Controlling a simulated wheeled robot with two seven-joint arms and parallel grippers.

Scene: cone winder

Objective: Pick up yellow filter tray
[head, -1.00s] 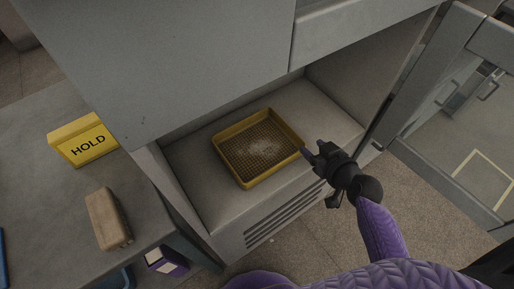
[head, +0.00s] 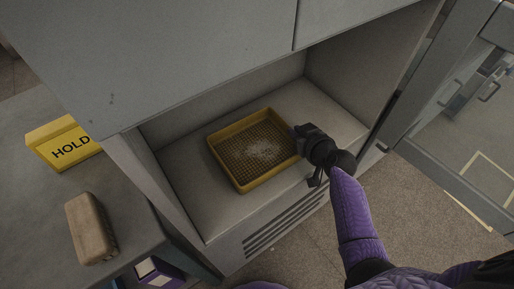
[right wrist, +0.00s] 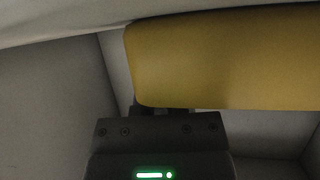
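The yellow filter tray (head: 262,183), with a mesh floor and pale dust in its middle, sits flat on the bottom of an open grey cabinet bay (head: 190,205). My right gripper (head: 299,139) is at the tray's right wall, level with the rim. In the right wrist view the tray's yellow wall (right wrist: 225,62) fills the upper right, directly beyond the gripper body (right wrist: 160,135). The fingers are hidden there, so I cannot tell whether they are open or closed around the wall. My left gripper is not in view.
A grey bench on the left holds a yellow HOLD sign (head: 66,146) and a brown block (head: 90,228). The cabinet's upper panel (head: 180,60) overhangs the bay. A glass-paned door frame (head: 430,165) stands at the right. The bay floor around the tray is clear.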

